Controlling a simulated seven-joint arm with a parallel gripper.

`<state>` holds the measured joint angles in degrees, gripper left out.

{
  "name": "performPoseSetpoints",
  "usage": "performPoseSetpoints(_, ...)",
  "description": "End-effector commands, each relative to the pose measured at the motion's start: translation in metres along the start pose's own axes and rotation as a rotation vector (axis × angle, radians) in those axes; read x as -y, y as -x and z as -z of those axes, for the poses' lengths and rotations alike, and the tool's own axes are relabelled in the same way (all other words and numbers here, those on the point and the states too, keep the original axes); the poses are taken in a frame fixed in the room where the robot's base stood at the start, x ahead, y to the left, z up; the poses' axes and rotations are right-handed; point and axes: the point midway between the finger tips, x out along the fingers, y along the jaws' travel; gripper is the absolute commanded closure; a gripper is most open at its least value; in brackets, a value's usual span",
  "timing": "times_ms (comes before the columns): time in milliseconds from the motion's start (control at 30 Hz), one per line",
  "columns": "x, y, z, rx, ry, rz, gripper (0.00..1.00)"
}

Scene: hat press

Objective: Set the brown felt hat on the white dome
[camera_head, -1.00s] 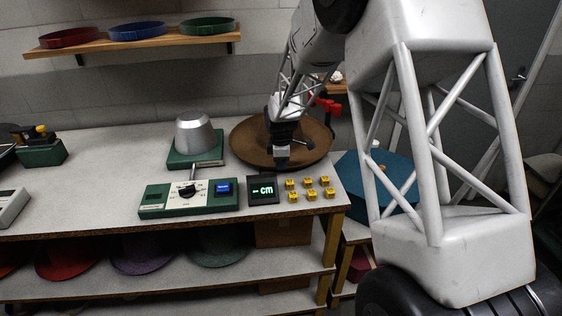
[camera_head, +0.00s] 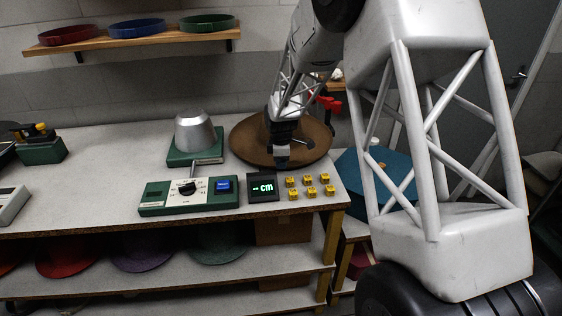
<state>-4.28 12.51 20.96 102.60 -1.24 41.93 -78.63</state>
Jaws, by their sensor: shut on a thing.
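The brown felt hat (camera_head: 306,138) rests on the bench at the right, its wide round brim around my gripper. My gripper (camera_head: 281,160) points down at the near side of the hat and is shut on the brim there; the fingertips are small and partly dark in this view. The dome (camera_head: 194,131) stands on a green base to the left of the hat. It looks silver-grey rather than white, with a rounded, flat-topped shape and a flared foot. Nothing is on top of it. My gripper is apart from the dome.
A green control box (camera_head: 160,200) with a dial and blue button stands in front of the dome. A small display (camera_head: 263,188) and several yellow blocks (camera_head: 310,186) lie before the hat. A wall shelf (camera_head: 120,41) holds coloured rings. The bench's left middle is clear.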

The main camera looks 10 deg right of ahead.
Motion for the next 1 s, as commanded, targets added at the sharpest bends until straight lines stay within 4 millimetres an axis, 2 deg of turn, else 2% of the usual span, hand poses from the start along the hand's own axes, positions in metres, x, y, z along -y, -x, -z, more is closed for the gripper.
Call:
performPoseSetpoints(967,0.000,-0.011,0.000,0.000,0.000,-0.001,1.00)
performPoseSetpoints(1000,0.000,-0.011,0.000,0.000,0.000,-0.001,0.85)
